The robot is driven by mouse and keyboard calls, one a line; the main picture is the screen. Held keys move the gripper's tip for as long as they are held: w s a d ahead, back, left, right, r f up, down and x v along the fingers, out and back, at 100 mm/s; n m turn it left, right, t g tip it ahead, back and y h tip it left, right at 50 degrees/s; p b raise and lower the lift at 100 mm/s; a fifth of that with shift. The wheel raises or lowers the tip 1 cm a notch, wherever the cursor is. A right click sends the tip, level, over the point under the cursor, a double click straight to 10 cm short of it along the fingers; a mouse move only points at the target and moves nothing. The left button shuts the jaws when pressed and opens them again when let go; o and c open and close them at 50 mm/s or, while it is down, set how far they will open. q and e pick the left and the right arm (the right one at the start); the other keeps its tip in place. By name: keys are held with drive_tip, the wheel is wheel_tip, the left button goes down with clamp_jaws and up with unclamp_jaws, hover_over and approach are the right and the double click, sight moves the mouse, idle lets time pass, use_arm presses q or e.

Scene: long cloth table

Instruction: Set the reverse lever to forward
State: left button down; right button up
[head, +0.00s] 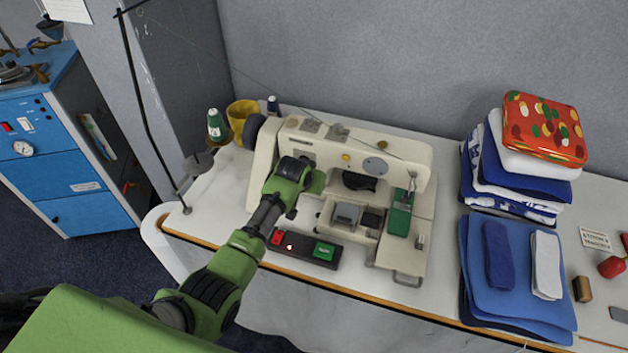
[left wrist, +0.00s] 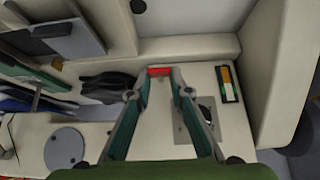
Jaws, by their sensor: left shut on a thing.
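The cream sewing machine (head: 330,147) stands on the table, and its body fills much of the left wrist view (left wrist: 120,140). My left gripper (head: 318,183) is at the left part of the machine's front face. In the left wrist view its two teal fingertips (left wrist: 160,72) close on a small red piece, which looks like the tip of the reverse lever (left wrist: 159,71). The rest of the lever is hidden, so its setting cannot be read. In the head view my arm hides the lever. My right gripper is not in view.
A black control box with red and green buttons (head: 305,257) lies at the table's front edge, below my left forearm. A green-fronted part (head: 400,213) is on the machine's right end. Folded blue cloths (head: 510,277) lie to the right. A yellow mug (head: 241,120) stands behind left.

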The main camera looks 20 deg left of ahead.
use_arm(q)
drive_tip(key=shift+w+r+g+p, duration=0.1)
drive_tip(key=shift+r+g+p, duration=0.1)
drive_tip(key=shift+g+p, duration=0.15)
idle(0.3)
drive_tip(key=c, duration=1.8)
unclamp_jaws()
drive_tip(key=shift+c, duration=0.2)
drive_tip(key=v, duration=1.2)
drive_tip(key=shift+w, duration=0.1)
